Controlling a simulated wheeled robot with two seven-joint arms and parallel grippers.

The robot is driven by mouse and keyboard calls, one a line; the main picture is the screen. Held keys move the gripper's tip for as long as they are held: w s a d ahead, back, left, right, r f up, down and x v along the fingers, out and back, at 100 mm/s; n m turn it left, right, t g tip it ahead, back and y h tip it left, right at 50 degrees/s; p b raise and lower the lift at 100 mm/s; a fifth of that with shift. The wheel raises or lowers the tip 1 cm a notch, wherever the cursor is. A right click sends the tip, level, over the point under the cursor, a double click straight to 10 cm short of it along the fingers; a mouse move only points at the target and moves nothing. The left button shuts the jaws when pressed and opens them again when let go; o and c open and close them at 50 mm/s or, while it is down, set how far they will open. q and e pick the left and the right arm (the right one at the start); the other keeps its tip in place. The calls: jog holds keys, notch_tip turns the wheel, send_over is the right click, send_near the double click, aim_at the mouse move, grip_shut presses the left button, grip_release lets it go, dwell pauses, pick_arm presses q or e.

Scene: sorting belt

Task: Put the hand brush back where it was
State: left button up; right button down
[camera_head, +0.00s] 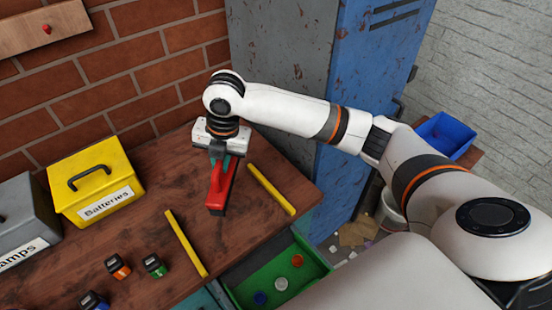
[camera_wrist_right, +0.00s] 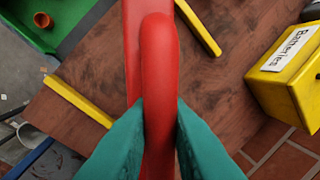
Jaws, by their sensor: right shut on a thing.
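The red hand brush (camera_head: 220,188) is over the wooden bench, between two yellow strips. My right gripper (camera_head: 218,153) is shut on its handle from above. In the right wrist view the red brush handle (camera_wrist_right: 160,75) runs between the teal fingers of my right gripper (camera_wrist_right: 160,125). The left yellow strip (camera_head: 186,243) and the right yellow strip (camera_head: 271,189) lie apart on the bench. I cannot tell whether the brush touches the bench. My left gripper is not in view.
A yellow Batteries box (camera_head: 96,187) and a grey box (camera_head: 25,220) stand at the left. Several small dark batteries (camera_head: 118,267) lie in front. A green tray (camera_head: 305,262) holding caps is below the bench's front edge. A blue locker (camera_head: 362,90) stands behind.

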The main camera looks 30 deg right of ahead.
jog(key=w+d+p, duration=0.1)
jog(key=d+p, duration=0.2)
jog(key=d, duration=1.3)
notch_tip(320, 180, down, 7)
jog(key=p, duration=0.1)
jog(key=shift+d, duration=0.25)
jog(key=shift+w+f, duration=0.1)
jog(key=shift+f, duration=0.15)
jog(key=c, duration=1.4)
grip_release()
jog(key=shift+r, duration=0.2)
